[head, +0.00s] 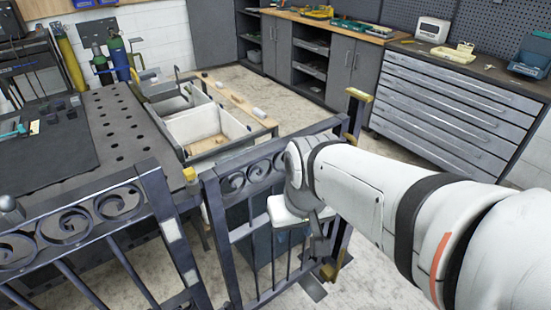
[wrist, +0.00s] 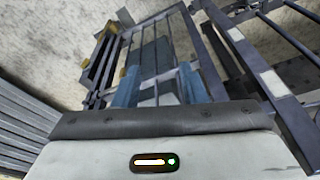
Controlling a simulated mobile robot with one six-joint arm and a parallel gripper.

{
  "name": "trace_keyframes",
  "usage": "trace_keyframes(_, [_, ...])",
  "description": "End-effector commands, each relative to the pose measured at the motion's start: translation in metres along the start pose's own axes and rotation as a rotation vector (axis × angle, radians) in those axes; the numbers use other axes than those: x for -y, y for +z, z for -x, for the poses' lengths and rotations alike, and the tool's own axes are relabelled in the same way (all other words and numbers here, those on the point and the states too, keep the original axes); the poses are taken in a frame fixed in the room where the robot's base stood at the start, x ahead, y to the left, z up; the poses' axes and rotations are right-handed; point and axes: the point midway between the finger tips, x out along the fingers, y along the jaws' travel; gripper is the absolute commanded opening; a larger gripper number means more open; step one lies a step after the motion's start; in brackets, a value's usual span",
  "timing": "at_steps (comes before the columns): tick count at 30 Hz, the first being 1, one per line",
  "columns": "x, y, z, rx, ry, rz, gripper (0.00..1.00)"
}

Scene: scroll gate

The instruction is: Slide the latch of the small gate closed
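The small dark metal gate (head: 208,200) with scrollwork stands in the middle of the head view, partly behind my arm. Its left edge is beside the post (head: 160,205) of the left fence section. A pale plate (head: 172,229) is on that post, and a pale piece (head: 243,232) is on the gate; I cannot tell which part is the latch. My gripper (wrist: 160,88) is in front of the gate bars, with two blue fingers apart and nothing seen between them. In the head view my wrist largely hides it. The wrist view also shows the gate (wrist: 105,60).
A left fence section (head: 90,225) with scrolls fills the lower left. Behind it are a perforated workbench (head: 115,125) and a pale open box (head: 205,125). A drawer cabinet (head: 450,105) stands at the right. Clear floor (head: 300,85) lies beyond the gate.

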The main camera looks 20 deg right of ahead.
Motion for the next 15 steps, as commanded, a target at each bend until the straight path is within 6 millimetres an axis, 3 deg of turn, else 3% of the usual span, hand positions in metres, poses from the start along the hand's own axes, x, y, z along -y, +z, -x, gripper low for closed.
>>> trace_keyframes(4, [0.006, 0.011, -0.049, 0.093, -0.100, -0.175, 0.38])
trace_keyframes(8, [0.018, 0.016, -0.107, 0.228, -0.271, -0.488, 0.38])
trace_keyframes(11, [0.026, 0.008, -0.147, 0.330, -0.432, -0.761, 0.38])
trace_keyframes(15, [0.024, -0.019, -0.196, 0.442, -0.679, -1.136, 0.38])
